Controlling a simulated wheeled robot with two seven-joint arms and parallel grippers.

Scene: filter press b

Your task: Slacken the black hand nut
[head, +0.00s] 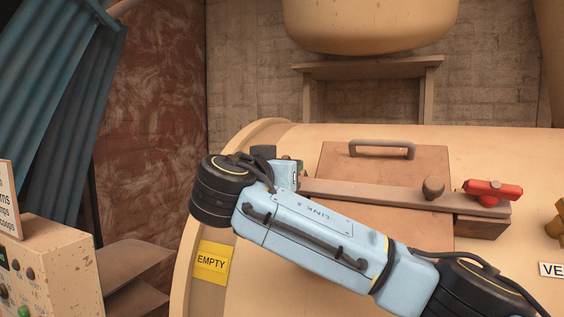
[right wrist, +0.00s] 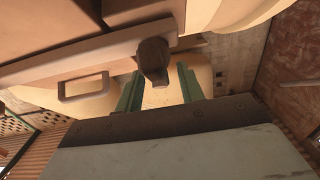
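A dark hand nut (right wrist: 153,62) shows in the right wrist view near the end of a flat bar (right wrist: 90,62). My right gripper (right wrist: 160,72) is open, with its two green fingers apart. The nut appears in the gap at the fingertips; I cannot tell whether either finger touches it. In the head view my right arm reaches across from the lower right, and its gripper is at the left end of the bar (head: 375,195), largely hidden. I cannot make out the nut clearly there. My left gripper is not in view.
A red hand nut (head: 492,190) sits at the bar's right end, and a brown knob (head: 433,188) stands on the bar. Behind it is a hatch plate (head: 345,160) with a handle (head: 382,149). A control box (head: 55,262) stands at left; a yellow EMPTY sign (head: 211,263) is below.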

